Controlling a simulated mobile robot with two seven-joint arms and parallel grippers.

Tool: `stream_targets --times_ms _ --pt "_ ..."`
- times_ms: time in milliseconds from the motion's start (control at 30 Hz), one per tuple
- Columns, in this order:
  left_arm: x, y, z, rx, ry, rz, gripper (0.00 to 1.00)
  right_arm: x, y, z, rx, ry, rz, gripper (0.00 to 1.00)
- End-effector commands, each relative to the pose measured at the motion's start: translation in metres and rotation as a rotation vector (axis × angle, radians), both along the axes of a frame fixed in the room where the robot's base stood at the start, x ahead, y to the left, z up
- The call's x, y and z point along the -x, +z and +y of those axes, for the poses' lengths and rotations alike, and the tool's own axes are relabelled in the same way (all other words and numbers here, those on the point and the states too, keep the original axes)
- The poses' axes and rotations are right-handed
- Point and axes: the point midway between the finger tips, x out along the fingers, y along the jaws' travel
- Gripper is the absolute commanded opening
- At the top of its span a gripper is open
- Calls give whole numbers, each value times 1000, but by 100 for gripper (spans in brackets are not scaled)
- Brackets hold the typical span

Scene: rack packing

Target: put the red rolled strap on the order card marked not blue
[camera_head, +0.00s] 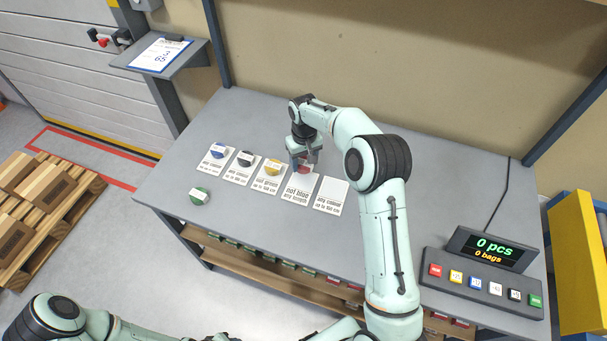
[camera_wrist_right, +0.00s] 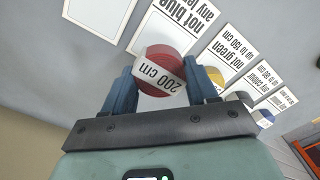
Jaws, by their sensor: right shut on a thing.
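The red rolled strap (camera_head: 304,167) has a white band reading 200 cm. It also shows in the right wrist view (camera_wrist_right: 158,52). My right gripper (camera_head: 304,161) is shut on it, with a finger on each side (camera_wrist_right: 163,88). The strap is at the back, blank part of the order card marked not blue, any length (camera_head: 297,194). The card also shows in the wrist view (camera_wrist_right: 182,22), partly behind the strap. Whether the strap touches the card I cannot tell. My left gripper is out of view.
Left of that card, cards hold a blue strap (camera_head: 218,151), a black strap (camera_head: 246,158) and a yellow strap (camera_head: 273,167). A green strap (camera_head: 200,196) lies on the bare table. An empty card (camera_head: 331,196) is on the right. A button panel (camera_head: 482,283) stands at the table's right end.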

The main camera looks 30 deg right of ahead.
Motion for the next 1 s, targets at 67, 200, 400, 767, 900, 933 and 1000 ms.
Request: stream_targets --times_ms 67,200,400,767,900,933,1000 --pt "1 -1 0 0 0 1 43 0 -13 1 -1 1 1 27" --pt "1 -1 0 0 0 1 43 -1 -23 0 -1 1 -2 27" --pt "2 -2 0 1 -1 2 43 0 -44 0 -1 0 2 27" --pt "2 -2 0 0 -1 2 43 -1 -65 0 0 1 -3 27" --pt "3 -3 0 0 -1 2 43 -1 -68 0 0 1 -2 27" --pt "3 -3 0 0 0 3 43 -1 -69 0 -1 1 -2 27" --pt "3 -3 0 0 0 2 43 -1 -68 0 -1 1 -3 74"
